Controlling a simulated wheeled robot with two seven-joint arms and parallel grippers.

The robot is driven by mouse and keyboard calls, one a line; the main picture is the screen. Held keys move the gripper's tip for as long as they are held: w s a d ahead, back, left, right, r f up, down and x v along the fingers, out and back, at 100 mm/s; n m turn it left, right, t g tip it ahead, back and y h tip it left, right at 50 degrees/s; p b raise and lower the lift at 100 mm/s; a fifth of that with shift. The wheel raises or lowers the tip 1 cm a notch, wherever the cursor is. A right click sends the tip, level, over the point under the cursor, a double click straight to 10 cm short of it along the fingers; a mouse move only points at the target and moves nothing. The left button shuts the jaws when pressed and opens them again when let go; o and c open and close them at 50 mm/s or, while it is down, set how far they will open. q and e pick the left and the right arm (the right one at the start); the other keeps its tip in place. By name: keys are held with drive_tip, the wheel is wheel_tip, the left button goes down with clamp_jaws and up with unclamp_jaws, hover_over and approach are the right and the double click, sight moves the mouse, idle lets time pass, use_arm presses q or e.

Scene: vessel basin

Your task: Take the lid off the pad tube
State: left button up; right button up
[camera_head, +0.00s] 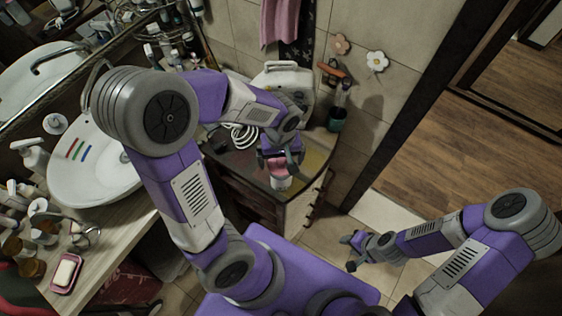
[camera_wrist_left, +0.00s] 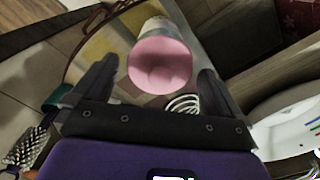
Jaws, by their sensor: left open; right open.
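The pad tube (camera_head: 281,183) stands on the corner cabinet's top, a short pale cylinder with a pink lid (camera_head: 278,166) on its upper end. In the left wrist view the pink lid (camera_wrist_left: 160,64) faces the camera, with the pale tube body (camera_wrist_left: 158,24) behind it. My left gripper (camera_head: 281,160) is open over the tube, its fingers on either side of the lid. In the wrist view gaps show between the lid and both fingers (camera_wrist_left: 158,78). My right gripper (camera_head: 352,252) is open and empty, low over the floor at the right.
The cabinet top (camera_head: 316,160) also carries a coiled white cable (camera_head: 243,135) and a dark cup with brushes (camera_head: 336,119) near the wall. A white basin (camera_head: 95,170) and counter with bottles are at the left. The floor at right is clear.

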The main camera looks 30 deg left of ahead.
use_arm(q)
drive_tip(key=shift+f, duration=0.15)
drive_tip(key=c, duration=0.9)
